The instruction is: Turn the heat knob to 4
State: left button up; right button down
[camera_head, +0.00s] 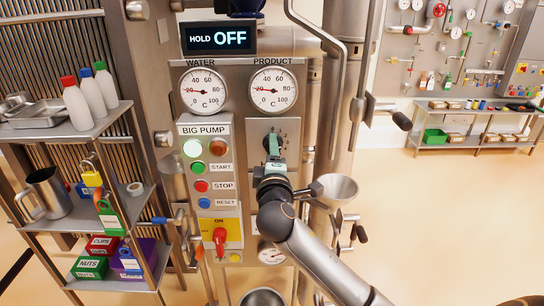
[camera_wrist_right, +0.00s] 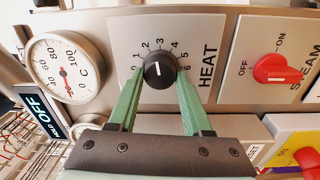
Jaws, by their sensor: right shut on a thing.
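The black heat knob (camera_wrist_right: 159,72) sits at the centre of a grey dial plate (camera_wrist_right: 209,35) marked 0 to 6 and HEAT. Its short white line stands nearly upright in the wrist view, roughly in line with the 3; which end is the pointer is hard to tell. My right gripper (camera_wrist_right: 160,84) is shut on the knob, one green finger on each side. In the head view my right gripper (camera_head: 272,158) is at the panel below the PRODUCT gauge and largely covers the knob. My left gripper is not in view.
A display (camera_head: 219,38) reads HOLD OFF. Beside the heat plate are the BIG PUMP panel (camera_head: 206,160) and a red switch (camera_head: 220,238). A steel funnel (camera_head: 339,188) is close to the right of my wrist. A shelf (camera_head: 75,130) with bottles stands left.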

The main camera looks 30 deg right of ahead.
jog(key=shift+m+g+b, duration=0.3)
jog(key=shift+m+b, duration=0.85)
jog(key=shift+m, duration=2.65)
jog(key=shift+r, duration=0.1)
jog(key=shift+c, duration=1.6)
grip_release()
